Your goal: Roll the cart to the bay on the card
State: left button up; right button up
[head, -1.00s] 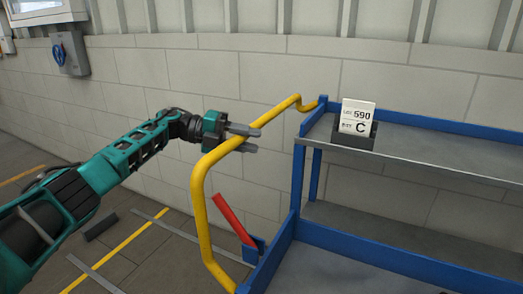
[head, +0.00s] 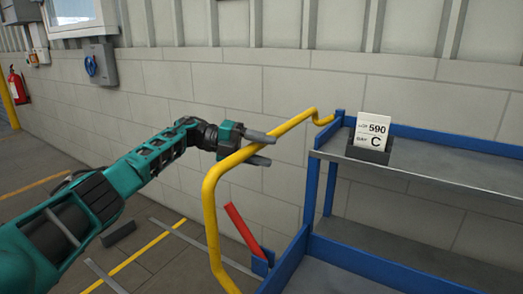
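The blue cart (head: 365,259) with grey shelves stands at the right, partly cut off by the frame. A white card (head: 374,128) reading "LOT 590" and "BAY C" stands upright in a dark holder (head: 367,154) on its top shelf. The cart's yellow handle (head: 212,210) bends out to the left. My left gripper (head: 268,151) is at the upper part of the handle, one finger above the bar and one below, with the fingers spread wider than the bar. A red lever (head: 242,229) tilts beside the cart's lower left corner. My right gripper is not in view.
A grey block wall (head: 400,95) runs behind the cart. Yellow and grey strips (head: 137,258) mark the floor at the left, with a dark block (head: 118,234) near them. A fire extinguisher (head: 18,86) and a blue-handled wall box (head: 97,64) are at the far left.

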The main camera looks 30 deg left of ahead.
pick_arm(q)
jog(key=shift+a, duration=0.15)
jog(key=b+v, duration=0.1)
jog(key=v, duration=1.1)
jog(key=shift+s+a+r, duration=0.15)
jog(key=shift+a, duration=0.15)
